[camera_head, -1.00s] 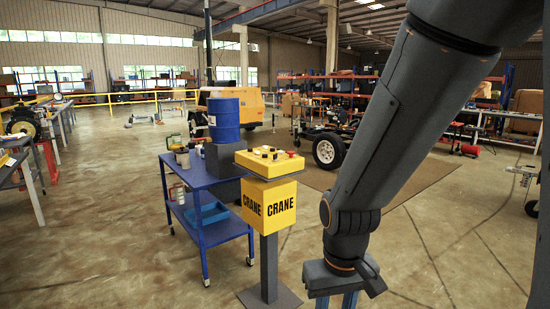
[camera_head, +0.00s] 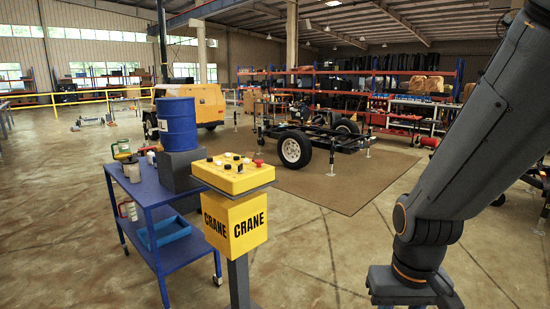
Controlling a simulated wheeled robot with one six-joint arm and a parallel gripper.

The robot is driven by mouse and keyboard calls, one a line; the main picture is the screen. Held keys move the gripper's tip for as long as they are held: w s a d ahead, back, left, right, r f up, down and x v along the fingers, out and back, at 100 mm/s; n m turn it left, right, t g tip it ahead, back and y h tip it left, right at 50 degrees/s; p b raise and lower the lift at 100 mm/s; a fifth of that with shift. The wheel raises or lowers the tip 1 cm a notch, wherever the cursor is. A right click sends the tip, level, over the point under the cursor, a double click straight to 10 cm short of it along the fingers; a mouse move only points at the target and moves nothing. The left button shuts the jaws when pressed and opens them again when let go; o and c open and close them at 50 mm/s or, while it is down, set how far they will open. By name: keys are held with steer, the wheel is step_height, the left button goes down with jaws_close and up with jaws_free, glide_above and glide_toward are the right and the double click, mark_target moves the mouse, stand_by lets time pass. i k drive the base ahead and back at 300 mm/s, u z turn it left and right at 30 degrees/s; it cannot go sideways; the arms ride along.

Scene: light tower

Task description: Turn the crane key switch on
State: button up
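The yellow crane control box (camera_head: 233,178) sits on top of a yellow cube (camera_head: 236,224) marked CRANE on a grey post. Several small black and white knobs or buttons and a red button (camera_head: 258,162) stand on its top. They are too small to tell which one is the key switch or how it is set. My gripper (camera_head: 400,303) hangs at the bottom edge, to the right of the post and well apart from the box. Its fingers are almost wholly cut off by the frame, so its opening is hidden.
A blue cart (camera_head: 152,190) with a blue drum (camera_head: 177,124) on a grey block stands close left of the crane post. A wheeled chassis (camera_head: 320,140) sits on a brown mat behind. Open floor (camera_head: 310,250) lies between the post and my arm.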

mark_target(239, 171)
steer(key=z, duration=0.2)
steer(key=i, duration=0.65)
steer(key=u, duration=0.7)
steer(key=i, duration=0.5)
steer(key=u, duration=0.55)
